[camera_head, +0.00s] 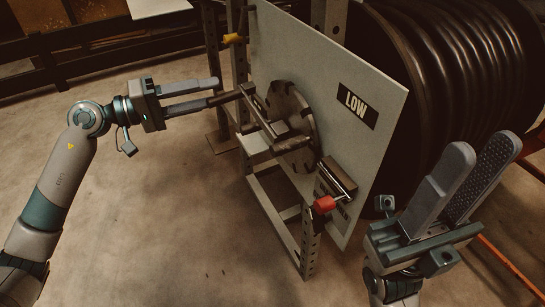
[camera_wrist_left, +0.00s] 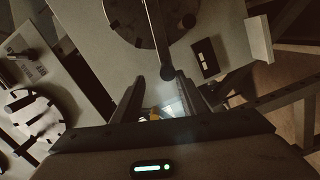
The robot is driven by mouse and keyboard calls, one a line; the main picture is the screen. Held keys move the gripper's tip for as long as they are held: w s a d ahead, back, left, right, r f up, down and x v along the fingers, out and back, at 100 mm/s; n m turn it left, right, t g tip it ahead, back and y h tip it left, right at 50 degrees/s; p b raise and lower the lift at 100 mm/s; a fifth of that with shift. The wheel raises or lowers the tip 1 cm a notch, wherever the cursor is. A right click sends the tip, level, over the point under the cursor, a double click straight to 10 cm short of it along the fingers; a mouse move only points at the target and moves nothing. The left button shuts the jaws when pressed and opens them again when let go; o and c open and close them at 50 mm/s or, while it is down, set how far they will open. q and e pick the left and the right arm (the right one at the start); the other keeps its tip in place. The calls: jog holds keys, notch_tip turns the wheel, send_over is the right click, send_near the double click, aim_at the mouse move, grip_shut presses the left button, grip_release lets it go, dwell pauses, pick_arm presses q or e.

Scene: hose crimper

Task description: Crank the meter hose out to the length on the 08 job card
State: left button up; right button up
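A dark notched disc (camera_head: 300,130) with a crank bar across it sits on the grey panel. A dark crank handle (camera_head: 228,97) sticks out from it towards my left gripper (camera_head: 215,91). In the left wrist view, a dark bar with a rounded end (camera_wrist_left: 166,72) reaches between the spread fingers of my left gripper (camera_wrist_left: 158,98). It appears nearer the right finger; contact is unclear. The black hose (camera_head: 450,75) is wound on a large reel behind the panel. My right gripper (camera_head: 486,150) is open and empty, in front of the reel. No 08 card is readable.
A perforated metal frame (camera_head: 309,245) stands below. The floor at front left is clear.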

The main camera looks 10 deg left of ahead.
pick_arm(q)
jog(key=v, duration=1.2)
jog(key=shift+a, duration=0.3)
jog(key=shift+r, duration=0.1)
